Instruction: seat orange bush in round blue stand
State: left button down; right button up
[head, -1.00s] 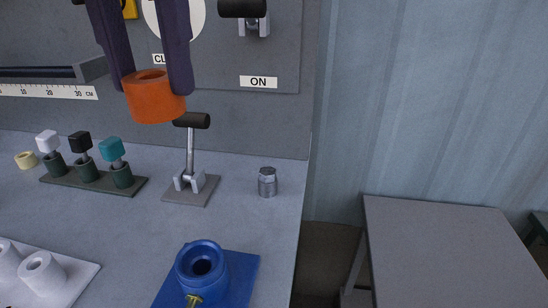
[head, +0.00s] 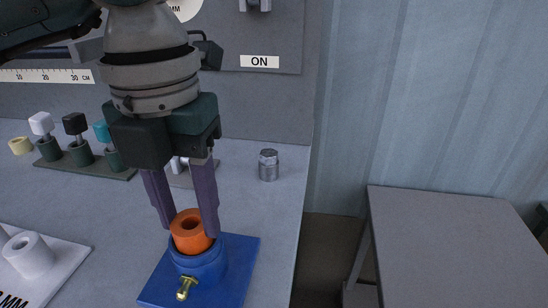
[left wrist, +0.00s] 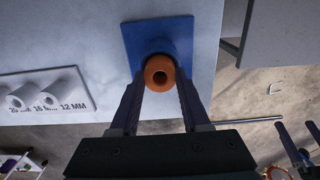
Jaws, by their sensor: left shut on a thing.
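The orange bush (head: 189,229) is a short ring with a hole through it. It stands upright at the mouth of the round blue stand (head: 199,265), with its upper part showing above the rim; how deep it sits is hidden. The stand rises from a square blue plate (head: 236,262) and has a brass fitting (head: 186,288) at its front. My left gripper (head: 190,226) comes down from above and is shut on the bush. In the left wrist view the bush (left wrist: 159,73) sits between the fingers and covers most of the stand.
A white plate (head: 62,262) with upright white bushes lies left of the stand. A strip with white, black and teal knobs (head: 75,150) and a metal hex piece (head: 268,165) stand farther back. The bench's right edge is close to the blue plate.

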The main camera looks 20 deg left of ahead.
pick_arm(q)
jog(key=shift+f, duration=0.4)
